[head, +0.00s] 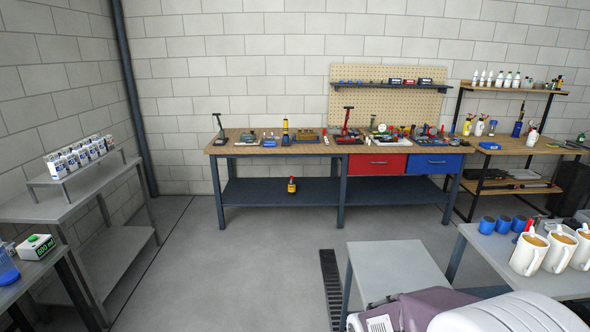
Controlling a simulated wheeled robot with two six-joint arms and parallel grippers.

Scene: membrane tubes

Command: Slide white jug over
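Several white jugs stand in a row on a grey table (478,240) at the right edge of the head view. I cannot tell which one the task means. Neither of my grippers can be made out in this view.
Several blue cups (487,225) stand behind the jugs. A low grey surface (395,268) lies left of that table. A workbench (225,148) with tools stands at the back wall. A stepped rack (70,176) of small containers stands left. The middle floor is clear.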

